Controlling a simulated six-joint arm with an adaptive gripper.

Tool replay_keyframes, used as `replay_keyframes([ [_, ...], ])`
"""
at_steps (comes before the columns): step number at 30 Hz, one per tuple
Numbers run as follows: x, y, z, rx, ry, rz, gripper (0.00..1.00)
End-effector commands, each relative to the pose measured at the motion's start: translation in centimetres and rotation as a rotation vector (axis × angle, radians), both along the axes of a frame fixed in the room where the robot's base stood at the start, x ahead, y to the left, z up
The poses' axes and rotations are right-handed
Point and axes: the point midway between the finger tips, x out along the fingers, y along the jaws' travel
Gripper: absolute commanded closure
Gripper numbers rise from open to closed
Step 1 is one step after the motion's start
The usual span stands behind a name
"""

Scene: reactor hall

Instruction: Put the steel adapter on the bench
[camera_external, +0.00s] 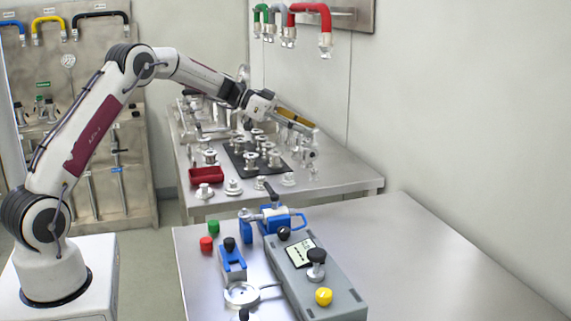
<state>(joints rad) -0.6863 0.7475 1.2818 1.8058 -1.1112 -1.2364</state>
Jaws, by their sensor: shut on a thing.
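My gripper (306,127) is at the right end of my outstretched arm, above the right part of the rear steel bench (345,182). It is shut on a small steel piece, which I take to be the steel adapter (312,142). The piece is small here and blends with the pale background, so its exact shape and tilt are unclear. It appears held above the bench top, though the gap is hard to judge.
Several steel fittings stand on the rear bench, some on a black mat (238,158), beside a red tray (206,175). The front table (420,240) carries a grey box (330,275) and blue clamps; its right side is clear. Coloured hoses (325,30) hang on the wall.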

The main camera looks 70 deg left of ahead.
Motion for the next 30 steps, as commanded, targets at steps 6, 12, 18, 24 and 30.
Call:
replay_keyframes([
  [6,-2.7,7.2,0.2,0.000,-0.001,0.159,0.91],
  [12,-5.7,13.4,0.2,0.002,-0.002,0.305,0.91],
  [18,-9.2,19.2,-0.3,-0.002,-0.001,0.462,0.91],
  [24,-12.6,24.1,-1.5,-0.002,0.001,0.631,0.91],
  [30,-13.2,25.5,-3.1,-0.001,0.000,0.711,0.91],
])
